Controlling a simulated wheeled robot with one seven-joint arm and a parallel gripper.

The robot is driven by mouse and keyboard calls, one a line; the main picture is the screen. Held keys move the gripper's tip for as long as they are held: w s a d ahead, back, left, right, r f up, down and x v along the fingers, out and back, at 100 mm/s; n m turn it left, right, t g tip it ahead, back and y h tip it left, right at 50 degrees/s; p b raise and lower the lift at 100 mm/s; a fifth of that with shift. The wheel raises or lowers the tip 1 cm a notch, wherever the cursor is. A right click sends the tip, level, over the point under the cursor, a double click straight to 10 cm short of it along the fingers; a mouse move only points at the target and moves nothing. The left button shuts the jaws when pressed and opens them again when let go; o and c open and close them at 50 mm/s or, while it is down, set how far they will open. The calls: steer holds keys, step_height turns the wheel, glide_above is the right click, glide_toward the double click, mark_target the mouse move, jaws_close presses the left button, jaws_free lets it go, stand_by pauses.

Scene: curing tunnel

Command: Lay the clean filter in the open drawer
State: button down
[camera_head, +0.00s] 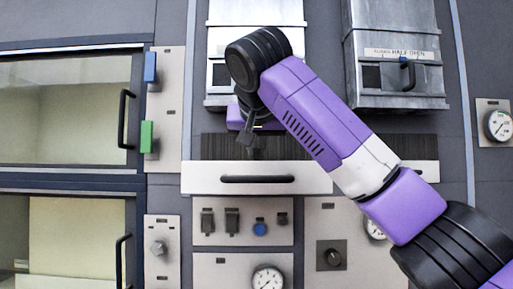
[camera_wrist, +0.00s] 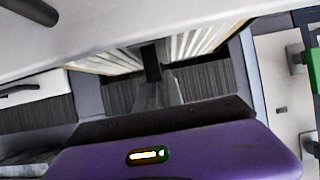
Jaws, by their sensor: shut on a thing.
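The open drawer has a white front (camera_head: 205,179) with a black bar handle; its dark ribbed part (camera_head: 300,147) shows behind that front. My gripper (camera_head: 247,143) points down behind the drawer front. In the wrist view, my gripper (camera_wrist: 152,65) is shut on the clean filter (camera_wrist: 205,40), whose pale pleats show on both sides of the fingers. The filter lies low behind the white drawer front (camera_wrist: 130,25), which hides part of it. The head view does not show the filter. I cannot tell whether it touches the drawer floor.
A second white drawer front (camera_head: 422,171) stands to the right, partly behind my arm. Two metal housings (camera_head: 395,20) hang above; the right one's label includes "HALF-OPEN". Glass-fronted chambers (camera_head: 65,110) are at left, beside a panel with blue and green blocks (camera_head: 147,137). Gauges and switches sit below.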

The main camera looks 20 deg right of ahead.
steer(key=shift+w+d+p, duration=0.2)
steer(key=shift+w+p, duration=0.45)
steer(key=shift+w, duration=0.15)
steer(key=shift+f+b, duration=0.3)
steer(key=shift+f, duration=0.1)
steer(key=c, duration=1.4)
jaws_free()
steer(key=shift+s, duration=0.1)
